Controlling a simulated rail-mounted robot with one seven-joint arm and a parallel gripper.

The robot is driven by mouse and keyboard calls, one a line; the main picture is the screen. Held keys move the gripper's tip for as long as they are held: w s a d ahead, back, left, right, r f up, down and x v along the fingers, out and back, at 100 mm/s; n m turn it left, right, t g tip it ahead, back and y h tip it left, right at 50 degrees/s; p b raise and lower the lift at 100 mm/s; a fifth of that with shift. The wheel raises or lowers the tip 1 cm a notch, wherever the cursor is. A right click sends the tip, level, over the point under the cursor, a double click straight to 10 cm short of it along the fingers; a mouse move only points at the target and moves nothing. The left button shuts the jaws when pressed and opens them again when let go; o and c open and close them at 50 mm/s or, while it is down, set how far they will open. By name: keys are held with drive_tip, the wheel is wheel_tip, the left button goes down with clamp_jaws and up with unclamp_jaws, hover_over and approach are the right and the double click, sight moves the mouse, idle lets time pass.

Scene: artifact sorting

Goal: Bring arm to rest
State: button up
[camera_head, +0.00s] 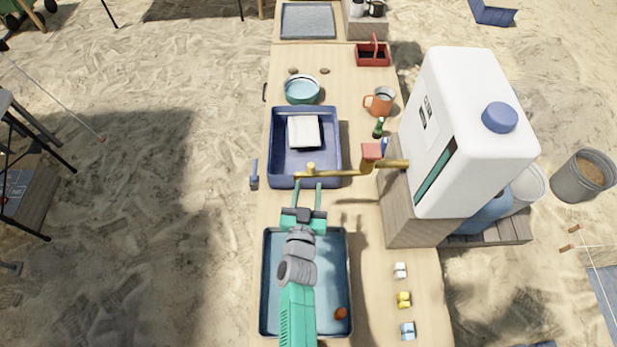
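My gripper (308,186) is at the end of my green and grey arm, over the table's middle. Its two thin green fingers are apart and I see nothing between them. The fingertips point up the picture, close to the brass tap spout (340,173) and the near edge of a blue basin (274,150). I cannot tell whether they touch either. The arm runs above a dark blue tray (266,290) and hides much of it. A small reddish-brown piece (341,313) lies in the tray's lower right.
A white water container (462,130) stands on a wooden block (408,205) at the right. A white cloth (304,131) lies in the basin. A bowl (302,90), orange mug (379,101) and red caddy (373,54) stand farther back. Small labelled items (403,300) line the right edge.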

idle(0.4)
wheel_tip(320, 180, up, 38)
drive_tip(key=w+a+n+t+y, duration=0.2)
drive_tip(key=a+n+t+y, duration=0.1)
drive_tip(key=t+y, duration=0.1)
drive_tip(key=s+d+r+m+t+h, duration=0.1)
drive_tip(key=s+d+r+t, duration=0.15)
drive_tip(key=s+r, duration=1.85)
wheel_tip(320, 180, up, 19)
drive_tip(key=w+p, duration=0.1)
drive_tip(key=p, duration=1.5)
drive_tip(key=shift+a+t+p, duration=0.25)
drive_tip(key=shift+t+p, duration=0.1)
drive_tip(key=shift+p, duration=0.05)
